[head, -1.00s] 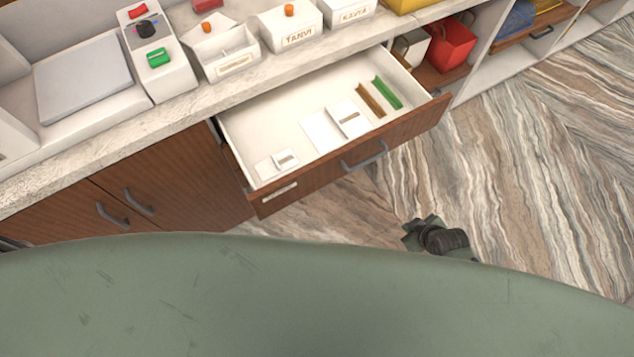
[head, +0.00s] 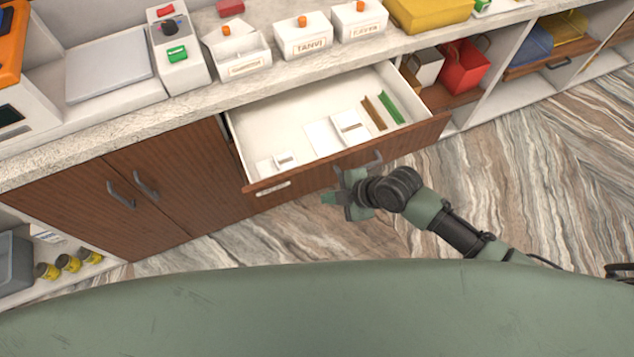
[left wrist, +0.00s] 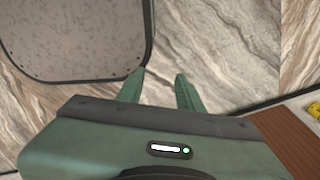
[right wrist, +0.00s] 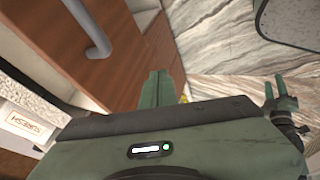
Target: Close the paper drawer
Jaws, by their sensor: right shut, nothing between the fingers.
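The paper drawer (head: 330,168) is a wooden-fronted drawer pulled out from under the counter. It has a white inside, a grey handle and a small label on its front. White paper pads and brown and green strips lie in it. My right gripper (head: 336,197) is shut and empty, just outside the drawer front near the handle. In the right wrist view its closed fingers (right wrist: 158,87) are beside the wooden front with the grey handle (right wrist: 97,36); contact cannot be told. My left gripper (left wrist: 160,85) is open and empty over the floor, outside the head view.
The counter (head: 190,103) above carries white boxes, a grey-topped scale and a yellow box (head: 428,12). Closed cupboard doors (head: 140,190) stand left of the drawer. Open shelves with a red bag (head: 463,66) are at right. The marbled floor before the drawer is clear.

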